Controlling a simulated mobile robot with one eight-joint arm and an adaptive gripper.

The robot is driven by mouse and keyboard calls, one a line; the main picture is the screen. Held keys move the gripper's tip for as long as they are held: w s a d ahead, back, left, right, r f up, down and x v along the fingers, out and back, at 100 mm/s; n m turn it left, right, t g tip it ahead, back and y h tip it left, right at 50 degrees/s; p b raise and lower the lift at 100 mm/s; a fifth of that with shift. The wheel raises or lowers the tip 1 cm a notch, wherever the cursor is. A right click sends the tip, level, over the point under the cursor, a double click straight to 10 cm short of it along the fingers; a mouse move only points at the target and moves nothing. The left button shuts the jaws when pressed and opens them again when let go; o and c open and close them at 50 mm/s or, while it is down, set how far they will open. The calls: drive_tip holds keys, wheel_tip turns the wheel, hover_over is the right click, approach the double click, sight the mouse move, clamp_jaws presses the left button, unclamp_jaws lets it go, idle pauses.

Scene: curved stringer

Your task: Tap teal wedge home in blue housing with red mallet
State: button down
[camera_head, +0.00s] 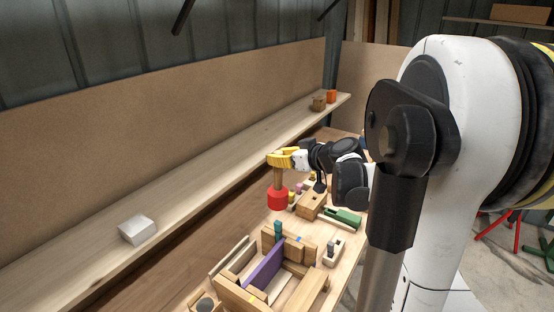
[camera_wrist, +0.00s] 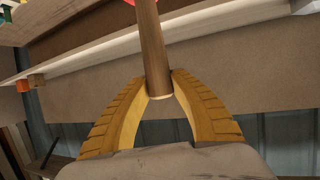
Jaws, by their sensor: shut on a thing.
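My gripper (camera_head: 282,160), with yellow fingers, is shut on the wooden handle of the red mallet (camera_head: 278,199). The mallet hangs upright with its red head below the fingers, in the air above the workbench. In the wrist view the fingers (camera_wrist: 160,90) close around the end of the handle (camera_wrist: 152,45), and a sliver of red shows at the top edge. The teal wedge (camera_head: 278,230) stands upright below the mallet head, apart from it, at a wooden assembly. A small blue patch (camera_head: 299,239) beside it may be the blue housing; its shape is too small to tell.
A purple board (camera_head: 265,266) stands slanted in the wooden frame (camera_head: 239,296) near the front. A green piece (camera_head: 343,217) and a wooden block (camera_head: 311,205) lie farther back. A long shelf (camera_head: 190,192) at the left holds a white box (camera_head: 137,229) and is mostly clear.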

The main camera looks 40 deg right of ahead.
sight(278, 180)
drive_tip(key=shift+d+f+b, duration=0.15)
drive_tip(key=shift+f+b, duration=1.25)
drive_tip(key=shift+f, duration=0.15)
